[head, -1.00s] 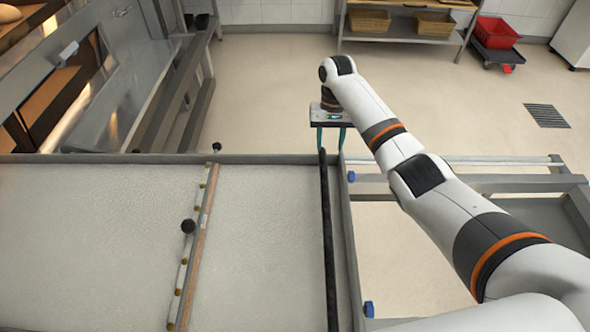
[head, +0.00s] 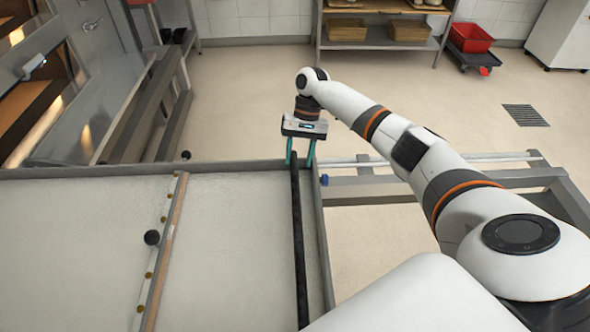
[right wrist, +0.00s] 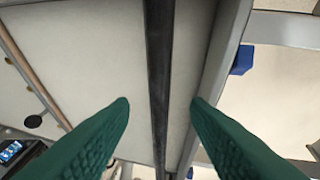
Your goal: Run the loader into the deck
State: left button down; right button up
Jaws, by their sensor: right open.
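The loader is a wide frame with a pale grey belt (head: 235,230) and a grey edge rail (head: 110,170). A long black bar (head: 299,250) runs across it near its right end. My right gripper (head: 300,163) is at the bar's far end, open and pointing down. In the right wrist view, its green fingers (right wrist: 160,105) stand open on either side of the black bar (right wrist: 159,70), apart from it. The deck oven (head: 60,90) stands at the upper left, with lit openings. My left gripper is not in view.
A wooden strip (head: 166,245) with a black knob (head: 152,238) crosses the belt. A grey support frame (head: 480,180) lies right of the belt. A shelf with baskets (head: 380,42) and a red crate (head: 470,38) stand at the back.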

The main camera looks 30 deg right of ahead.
aim_at(296, 174)
jog(key=shift+x, duration=2.3)
grip_shut()
